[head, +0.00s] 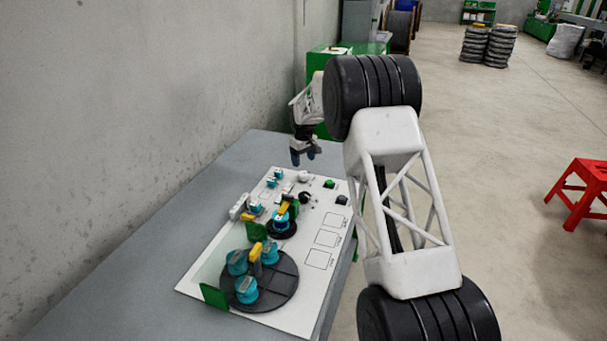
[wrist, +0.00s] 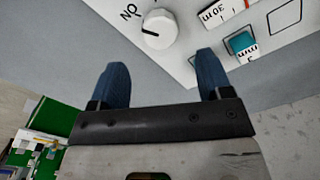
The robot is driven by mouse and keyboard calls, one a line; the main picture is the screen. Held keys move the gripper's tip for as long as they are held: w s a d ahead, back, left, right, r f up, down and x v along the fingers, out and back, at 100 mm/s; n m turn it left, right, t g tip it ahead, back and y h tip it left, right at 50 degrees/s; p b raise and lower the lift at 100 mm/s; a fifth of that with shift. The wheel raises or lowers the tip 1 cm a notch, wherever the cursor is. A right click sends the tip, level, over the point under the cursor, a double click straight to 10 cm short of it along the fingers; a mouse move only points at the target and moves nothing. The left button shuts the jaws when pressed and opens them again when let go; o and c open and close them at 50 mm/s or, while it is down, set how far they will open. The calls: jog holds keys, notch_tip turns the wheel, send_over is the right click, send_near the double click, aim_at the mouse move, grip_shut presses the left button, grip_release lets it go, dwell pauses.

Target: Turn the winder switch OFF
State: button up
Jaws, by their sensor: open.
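The white round switch knob (wrist: 158,29) is at the far end of the white board in the wrist view, beside printed letters that read "ON" upside down. A short dark mark shows on the knob's left side. In the head view the knob (head: 304,176) is small, near the board's far edge. My gripper (head: 304,155) is above and just beyond that edge, pointing down. Its blue fingers (wrist: 163,75) are apart and empty, with the knob ahead of the gap and not between them. Any "OFF" label is not readable.
The white board (head: 215,262) lies on a grey table (head: 110,235) along a wall. It carries a dark turntable (head: 277,290) with teal spools, green blocks and small teal parts. A teal part (wrist: 241,42) is right of the knob in the wrist view. A red stool (head: 580,190) stands right.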

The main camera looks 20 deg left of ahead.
aim_at(303, 173)
jog(key=shift+f, duration=3.55)
jog(key=c, duration=0.9)
